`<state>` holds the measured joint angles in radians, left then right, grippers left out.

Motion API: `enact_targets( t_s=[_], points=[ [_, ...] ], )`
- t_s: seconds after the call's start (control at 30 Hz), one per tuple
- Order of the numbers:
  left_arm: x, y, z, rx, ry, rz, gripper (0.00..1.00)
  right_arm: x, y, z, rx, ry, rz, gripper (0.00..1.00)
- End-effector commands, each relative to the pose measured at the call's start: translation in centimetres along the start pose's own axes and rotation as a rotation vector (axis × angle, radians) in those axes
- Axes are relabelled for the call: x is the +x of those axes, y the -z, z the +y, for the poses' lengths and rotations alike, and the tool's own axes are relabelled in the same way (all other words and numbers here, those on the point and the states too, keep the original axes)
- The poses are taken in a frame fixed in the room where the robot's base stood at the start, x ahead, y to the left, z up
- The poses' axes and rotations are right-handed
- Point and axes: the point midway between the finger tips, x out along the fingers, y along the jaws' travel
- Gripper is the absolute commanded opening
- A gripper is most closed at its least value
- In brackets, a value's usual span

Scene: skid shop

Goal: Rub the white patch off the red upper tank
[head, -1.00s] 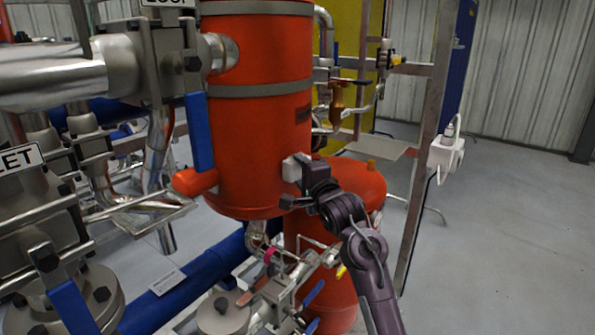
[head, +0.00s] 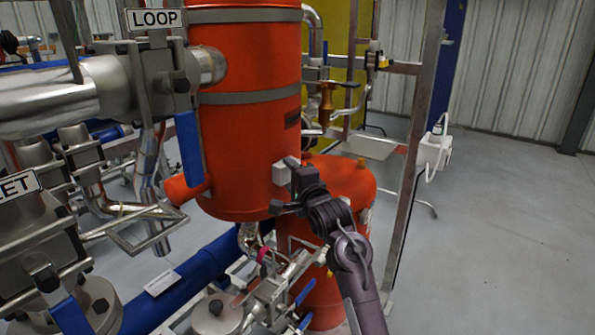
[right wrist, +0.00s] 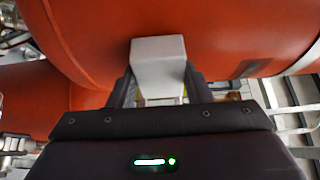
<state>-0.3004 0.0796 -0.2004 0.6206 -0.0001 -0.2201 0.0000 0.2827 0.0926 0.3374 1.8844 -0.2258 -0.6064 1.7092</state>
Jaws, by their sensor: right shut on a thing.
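The red upper tank (head: 245,130) stands upright in the middle of the head view, with grey bands around it. My right gripper (head: 290,184) is at the tank's lower right side, shut on a pale grey-white block (head: 282,174). In the right wrist view the block (right wrist: 158,62) sits between the fingers, with its far end at the red tank wall (right wrist: 225,30). I cannot tell whether it touches the wall. I see no separate white patch on the visible tank surface; any part behind the block is hidden. My left gripper is not in view.
A lower red tank (head: 345,185) stands just behind my right arm. A blue valve handle (head: 188,148) and steel piping crowd the left. A metal frame post (head: 409,190) with a white box (head: 433,153) stands right. Open floor (head: 500,240) lies beyond it.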

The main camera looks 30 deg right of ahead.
Motion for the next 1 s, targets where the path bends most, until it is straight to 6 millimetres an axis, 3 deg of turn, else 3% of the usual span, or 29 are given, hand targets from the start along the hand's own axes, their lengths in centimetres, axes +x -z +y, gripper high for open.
enact_targets(
  t_s=[0.13,0.53,1.0],
  points=[
    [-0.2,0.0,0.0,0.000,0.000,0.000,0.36,-0.3,-1.1,0.0,0.000,-0.001,-0.006,0.27],
    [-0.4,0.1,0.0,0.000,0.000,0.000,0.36,-0.6,-1.2,0.0,-0.001,-0.001,-0.007,0.27],
    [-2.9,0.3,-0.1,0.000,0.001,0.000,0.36,-4.8,0.8,-0.2,0.000,-0.002,-0.003,0.27]
  ],
)
